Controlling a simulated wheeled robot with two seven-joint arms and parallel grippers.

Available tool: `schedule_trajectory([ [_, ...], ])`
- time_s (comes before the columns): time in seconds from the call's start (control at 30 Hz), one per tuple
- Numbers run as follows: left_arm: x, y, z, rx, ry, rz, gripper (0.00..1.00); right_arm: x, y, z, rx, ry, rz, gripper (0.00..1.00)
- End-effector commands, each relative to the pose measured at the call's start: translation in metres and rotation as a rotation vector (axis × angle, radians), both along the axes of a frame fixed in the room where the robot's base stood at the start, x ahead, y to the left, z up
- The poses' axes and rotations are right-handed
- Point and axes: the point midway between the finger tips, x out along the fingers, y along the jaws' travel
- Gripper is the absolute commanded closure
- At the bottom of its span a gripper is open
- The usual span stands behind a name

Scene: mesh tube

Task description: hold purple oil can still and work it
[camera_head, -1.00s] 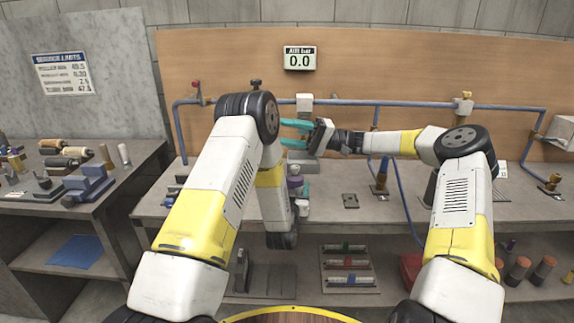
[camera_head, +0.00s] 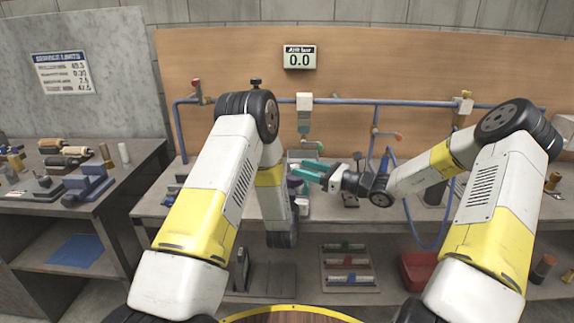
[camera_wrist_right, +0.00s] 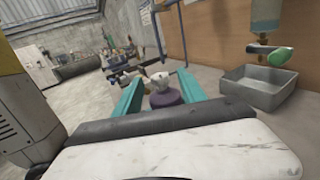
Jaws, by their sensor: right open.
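The purple oil can (camera_head: 293,184) stands on the workbench, mostly hidden behind my left arm in the head view. In the right wrist view its purple body (camera_wrist_right: 168,97) and pale top lie between the teal fingers. My right gripper (camera_head: 299,169) is open, with its fingers pointing left at the can; it also shows in the right wrist view (camera_wrist_right: 160,78). I cannot tell whether the fingers touch the can. My left arm hangs down in front of the bench, and its gripper fingers are not visible.
A grey metal tray (camera_wrist_right: 258,88) sits near the can, below a green-handled tap (camera_wrist_right: 268,52). A blue pipe (camera_head: 345,103) runs along the wooden back panel. A red bin (camera_head: 418,270) and a rack of rolls (camera_head: 347,268) are on the lower shelf. A side bench (camera_head: 60,190) holds tools at left.

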Motion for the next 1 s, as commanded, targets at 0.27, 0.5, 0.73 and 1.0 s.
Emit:
schedule_trajectory([
  [0.27, 0.000, 0.000, 0.000, 0.000, -0.001, 0.000, 1.00, 0.023, 0.046, 0.000, 0.000, -0.002, 0.002, 0.52],
  [0.5, 0.000, 0.000, 0.000, 0.000, -0.001, 0.000, 1.00, 0.031, 0.059, 0.000, -0.001, -0.002, 0.001, 0.52],
  [0.73, 0.000, 0.000, 0.000, 0.000, -0.001, 0.000, 1.00, 0.032, 0.060, 0.000, 0.000, -0.002, 0.001, 0.52],
  [1.0, 0.000, 0.000, 0.000, 0.000, -0.001, 0.000, 1.00, 0.031, 0.060, 0.000, 0.000, -0.002, 0.001, 0.99],
])
